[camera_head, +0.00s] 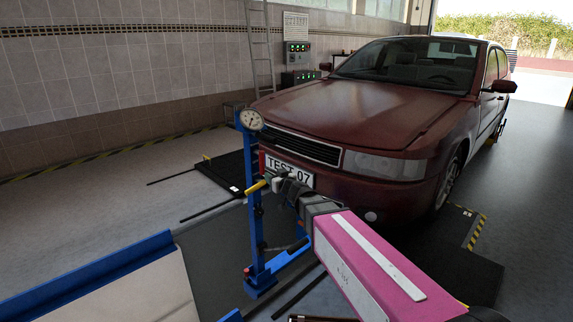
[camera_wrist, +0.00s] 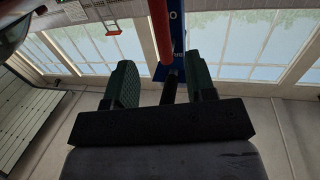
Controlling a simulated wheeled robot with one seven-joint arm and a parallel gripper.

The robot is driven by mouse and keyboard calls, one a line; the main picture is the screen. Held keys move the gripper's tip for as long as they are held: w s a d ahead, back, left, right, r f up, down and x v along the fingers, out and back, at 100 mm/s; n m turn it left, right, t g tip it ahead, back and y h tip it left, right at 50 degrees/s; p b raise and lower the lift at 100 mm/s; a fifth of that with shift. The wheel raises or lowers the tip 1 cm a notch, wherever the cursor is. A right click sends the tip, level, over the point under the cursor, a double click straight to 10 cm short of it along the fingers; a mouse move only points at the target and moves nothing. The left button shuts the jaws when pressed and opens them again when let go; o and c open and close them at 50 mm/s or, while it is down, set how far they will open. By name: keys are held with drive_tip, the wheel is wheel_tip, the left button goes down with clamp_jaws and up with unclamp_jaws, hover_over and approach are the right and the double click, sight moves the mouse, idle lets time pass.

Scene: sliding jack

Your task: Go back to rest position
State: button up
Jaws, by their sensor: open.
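My gripper (camera_head: 271,179) is at the end of my pink arm, in front of the red car and close beside the blue upright post (camera_head: 252,160) of the jack. A yellow handle (camera_head: 257,186) sticks out beside my gripper at the post. In the wrist view my two green-padded fingers (camera_wrist: 161,82) are spread apart. A dark bar (camera_wrist: 169,85) and a red bar (camera_wrist: 159,38) show in the gap between them, with part of the blue post (camera_wrist: 177,68) behind. I cannot tell whether the fingers touch anything.
The red car (camera_head: 360,110) stands behind the post with its front towards me. A round dial (camera_head: 251,119) tops the post. A blue-edged platform (camera_head: 100,280) lies at lower left. Dark plates lie by the car's wheels. Grey floor at left (camera_head: 90,215) is clear.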

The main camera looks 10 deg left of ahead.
drive_tip(key=s+d+f+m+g+h, duration=0.1)
drive_tip(key=s+d+f+g+h, duration=0.1)
drive_tip(key=s+d+f+g, duration=0.45)
drive_tip(key=s+d+f+g+h, duration=0.1)
drive_tip(key=s+d+f+g, duration=0.25)
drive_tip(key=d+f, duration=0.55)
drive_tip(key=s+d+f+m+g+h, duration=0.1)
drive_tip(key=s+d+f+m+h, duration=0.1)
drive_tip(key=d, duration=0.4)
drive_tip(key=s+d+f+m+g+h, duration=0.1)
drive_tip(key=s+d+f+m+h, duration=0.1)
drive_tip(key=s+d, duration=0.3)
drive_tip(key=s+d+f+m+g+h, duration=0.2)
drive_tip(key=s+d+h, duration=0.1)
drive_tip(key=d, duration=0.4)
drive_tip(key=shift+s+d+f+m+h, duration=0.15)
drive_tip(key=shift+s+f+m+h, duration=0.1)
drive_tip(key=shift+f+m+h, duration=0.1)
